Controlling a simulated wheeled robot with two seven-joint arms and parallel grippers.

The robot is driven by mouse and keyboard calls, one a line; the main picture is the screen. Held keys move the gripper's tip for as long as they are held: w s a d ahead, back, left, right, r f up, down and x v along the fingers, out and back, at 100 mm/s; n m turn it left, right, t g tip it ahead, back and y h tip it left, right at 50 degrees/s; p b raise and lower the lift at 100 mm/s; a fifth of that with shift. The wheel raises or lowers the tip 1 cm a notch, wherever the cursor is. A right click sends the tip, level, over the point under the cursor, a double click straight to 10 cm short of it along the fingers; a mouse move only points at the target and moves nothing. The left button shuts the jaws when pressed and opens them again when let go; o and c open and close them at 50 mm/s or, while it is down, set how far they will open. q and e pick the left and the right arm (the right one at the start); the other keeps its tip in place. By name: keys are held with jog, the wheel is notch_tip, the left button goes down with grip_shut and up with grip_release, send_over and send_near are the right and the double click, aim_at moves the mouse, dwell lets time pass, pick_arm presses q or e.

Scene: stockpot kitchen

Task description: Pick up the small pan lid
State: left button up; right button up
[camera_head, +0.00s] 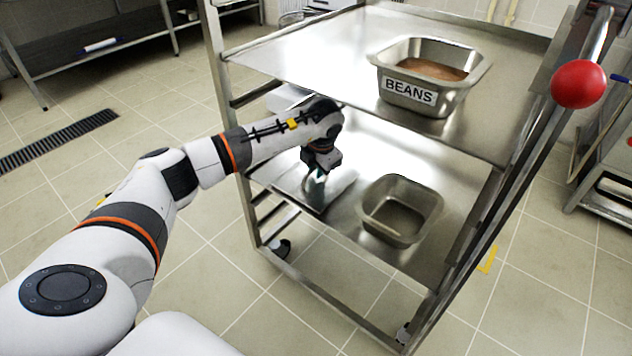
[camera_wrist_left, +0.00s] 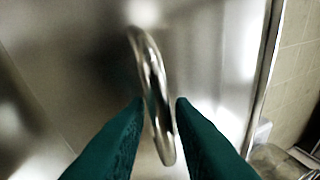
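The small pan lid (camera_head: 293,180) is a flat, shiny metal plate on the lower shelf of the trolley, left of an empty pan. My left gripper (camera_head: 317,173) reaches in between the shelves and points down over the lid, partly covering it. In the left wrist view the lid's curved metal handle (camera_wrist_left: 152,75) stands between the two green fingertips (camera_wrist_left: 160,103). The fingers are apart, one on each side of the handle, with a narrow gap showing. My right gripper is not in view.
The metal trolley has an upper shelf (camera_head: 300,55) above my left forearm and upright posts at its corners. A pan labelled BEANS (camera_head: 409,93) stands on the upper shelf. The empty metal pan (camera_head: 400,232) sits on the lower shelf. A red ball (camera_head: 578,84) is at the right post.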

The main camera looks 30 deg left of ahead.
pick_arm(q)
jog(key=shift+w+a+f, duration=0.1)
jog(key=shift+f, duration=0.2)
jog(key=shift+c, duration=0.5)
grip_shut()
jog(key=shift+r, duration=0.15)
